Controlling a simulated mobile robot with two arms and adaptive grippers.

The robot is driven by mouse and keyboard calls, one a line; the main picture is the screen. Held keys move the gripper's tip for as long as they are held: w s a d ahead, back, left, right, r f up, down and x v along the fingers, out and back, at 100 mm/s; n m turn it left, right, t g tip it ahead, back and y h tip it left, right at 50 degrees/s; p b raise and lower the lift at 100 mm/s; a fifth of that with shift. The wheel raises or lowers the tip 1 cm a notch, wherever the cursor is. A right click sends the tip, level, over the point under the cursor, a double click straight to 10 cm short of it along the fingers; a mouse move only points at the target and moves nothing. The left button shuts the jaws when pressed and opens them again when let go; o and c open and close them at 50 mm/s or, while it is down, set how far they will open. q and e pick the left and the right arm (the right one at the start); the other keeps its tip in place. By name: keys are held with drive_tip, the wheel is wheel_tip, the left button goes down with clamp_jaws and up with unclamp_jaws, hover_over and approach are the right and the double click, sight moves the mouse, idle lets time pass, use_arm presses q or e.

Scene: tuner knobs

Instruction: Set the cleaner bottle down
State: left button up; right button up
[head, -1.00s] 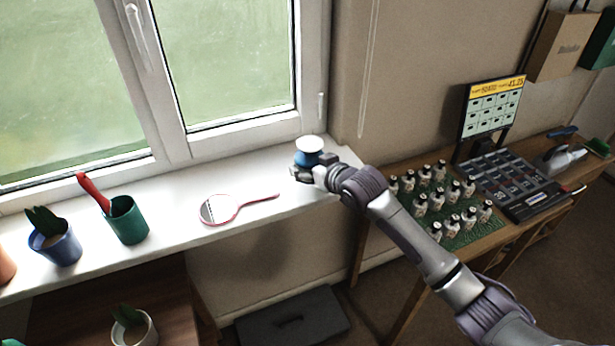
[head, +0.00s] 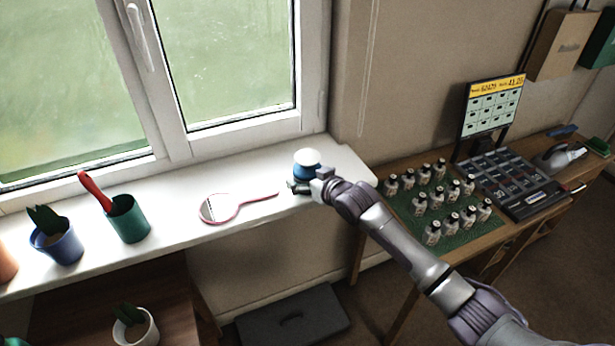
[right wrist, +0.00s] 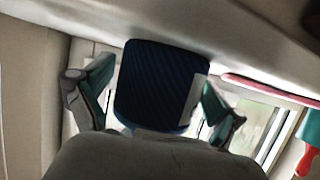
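The cleaner bottle (head: 306,172), blue with a white rounded top (head: 307,157), stands upright on the white windowsill (head: 250,178) near its right end. My right gripper (head: 297,187) is at the bottle's near side, low over the sill. In the right wrist view the bottle's ribbed dark blue body (right wrist: 158,85) is between the two fingers (right wrist: 158,98), which are spread, with a gap showing at the left one. The bottle's lower part is partly hidden by the gripper in the head view. My left gripper is out of view.
A red-rimmed hand mirror (head: 222,208) lies on the sill left of the bottle. A green pot (head: 129,220) with a red handle and a blue plant pot (head: 58,245) stand further left. A table with several small bottles (head: 438,205) is at the right.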

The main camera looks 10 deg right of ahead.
drive_tip(key=shift+r, duration=0.1)
drive_tip(key=shift+s+r, duration=0.1)
drive_tip(key=v, duration=1.2)
drive_tip(key=s+d+f+m+g+h, duration=0.1)
drive_tip(key=s+d+f, duration=0.2)
drive_tip(key=f, duration=0.7)
drive_tip(key=s+d+f+g+h, duration=0.1)
drive_tip(key=s+d+f+g, duration=0.1)
drive_tip(key=f, duration=0.9)
drive_tip(key=s+d+f+m+g+h, duration=0.1)
drive_tip(key=s+d+f+h, duration=0.15)
drive_tip(key=f, duration=0.75)
drive_tip(key=s+f+g, duration=0.4)
drive_tip(key=s+f, duration=1.4)
drive_tip(key=s, duration=0.3)
drive_tip(key=s+a+f+g, duration=0.1)
drive_tip(key=s+f, duration=0.2)
drive_tip(key=s, duration=0.8)
drive_tip(key=s+a+f+g, duration=0.1)
drive_tip(key=s+f, duration=0.3)
drive_tip(key=s, duration=0.7)
drive_tip(key=shift+n+g, duration=0.3)
drive_tip(key=shift+g, duration=0.5)
